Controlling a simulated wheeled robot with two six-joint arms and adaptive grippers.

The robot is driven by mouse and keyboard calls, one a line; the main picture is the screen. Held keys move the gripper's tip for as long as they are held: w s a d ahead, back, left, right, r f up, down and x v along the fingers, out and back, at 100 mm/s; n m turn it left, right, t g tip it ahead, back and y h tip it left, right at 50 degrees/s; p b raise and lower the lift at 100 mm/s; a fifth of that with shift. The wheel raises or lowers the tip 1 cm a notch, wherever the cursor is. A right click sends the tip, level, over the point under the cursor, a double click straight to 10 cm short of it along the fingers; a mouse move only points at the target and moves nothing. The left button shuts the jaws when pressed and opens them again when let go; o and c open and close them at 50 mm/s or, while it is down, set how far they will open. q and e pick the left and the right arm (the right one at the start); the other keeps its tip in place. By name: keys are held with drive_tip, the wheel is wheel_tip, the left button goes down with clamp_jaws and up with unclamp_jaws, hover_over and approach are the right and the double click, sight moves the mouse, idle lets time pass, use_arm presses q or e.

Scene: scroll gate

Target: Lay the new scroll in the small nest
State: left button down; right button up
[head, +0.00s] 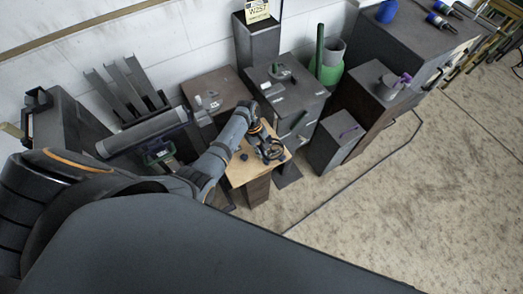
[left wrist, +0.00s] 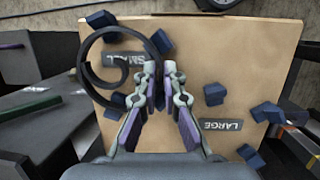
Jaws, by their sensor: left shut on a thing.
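My left gripper (head: 268,148) is over the wooden board (head: 240,172). In the left wrist view its fingers (left wrist: 158,78) are shut on the right side of a dark, spiral-shaped scroll (left wrist: 88,62). The scroll curls to the left of the fingers, around and over the grey SMALL label (left wrist: 122,59). Dark blue blocks stand around that label, one at the top (left wrist: 100,19), one at the right (left wrist: 162,41) and one lower down (left wrist: 118,99), marking the small nest. I cannot tell whether the scroll touches the board. My right gripper is not in view.
A LARGE label (left wrist: 221,125) lies on the board's right half with blue blocks (left wrist: 267,112) around it. Dark cabinets (head: 290,95) stand behind the board. A low grey box (head: 333,145) stands to its right. The floor at the right is mostly open, crossed by a cable.

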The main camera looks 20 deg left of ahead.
use_arm(q)
drive_tip(key=shift+f, duration=0.3)
idle(0.8)
drive_tip(key=c, duration=1.4)
unclamp_jaws()
drive_tip(key=v, duration=1.2)
